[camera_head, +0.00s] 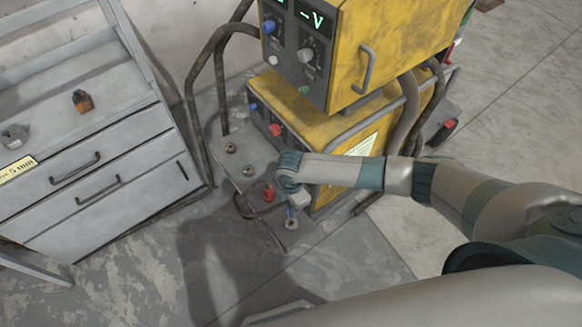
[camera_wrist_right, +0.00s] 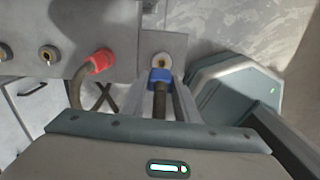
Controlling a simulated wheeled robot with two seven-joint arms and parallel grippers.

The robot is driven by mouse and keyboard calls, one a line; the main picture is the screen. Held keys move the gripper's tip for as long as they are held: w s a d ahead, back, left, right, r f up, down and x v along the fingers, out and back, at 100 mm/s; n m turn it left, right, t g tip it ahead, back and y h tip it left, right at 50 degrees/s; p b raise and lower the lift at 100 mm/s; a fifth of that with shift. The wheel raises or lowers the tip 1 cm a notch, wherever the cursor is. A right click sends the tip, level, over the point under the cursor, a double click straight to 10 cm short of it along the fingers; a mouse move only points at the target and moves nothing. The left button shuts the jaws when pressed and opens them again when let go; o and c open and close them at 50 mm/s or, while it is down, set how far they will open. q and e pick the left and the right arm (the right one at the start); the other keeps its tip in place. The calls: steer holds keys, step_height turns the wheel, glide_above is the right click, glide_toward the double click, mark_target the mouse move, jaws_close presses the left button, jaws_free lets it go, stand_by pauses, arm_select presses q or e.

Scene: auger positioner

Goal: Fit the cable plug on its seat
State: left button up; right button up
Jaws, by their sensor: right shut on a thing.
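My right gripper (camera_head: 291,208) is shut on a blue cable plug (camera_wrist_right: 160,76) with a dark cable running back between the fingers. Only a little of the blue plug shows in the head view (camera_head: 291,212). A brass-centred seat (camera_wrist_right: 161,60) lies just beyond the plug's front end; it also shows in the head view (camera_head: 291,223), near the plate's front corner. The seat's face is visible and the plug is just short of it; I cannot tell whether they touch. A red plug (camera_head: 268,192) stands on the neighbouring seat. My left gripper is out of view.
The seats are on a grey plate (camera_head: 262,152) at the front of a yellow welding machine (camera_head: 378,110) on a tube-framed cart. Two bare seats (camera_head: 231,148) sit behind the red plug. A grey drawer cabinet (camera_head: 120,160) stands at the left. Floor in front is clear.

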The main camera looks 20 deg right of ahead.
steer(key=w+r+m, duration=0.3)
steer(key=r+m, duration=0.3)
steer(key=r, duration=0.5)
steer(key=s+d+r+m, duration=0.2)
steer(key=r+m, duration=0.3)
steer(key=r, duration=0.4)
steer(key=s+d+r+m, duration=0.2)
steer(key=r+m, duration=0.3)
steer(key=r, duration=0.4)
steer(key=s+d+r+m, duration=0.2)
steer(key=r+m, duration=0.3)
steer(key=r, duration=0.4)
steer(key=shift+s+d+r, duration=0.2)
steer(key=shift+s+r, duration=0.1)
steer(key=shift+s, duration=0.45)
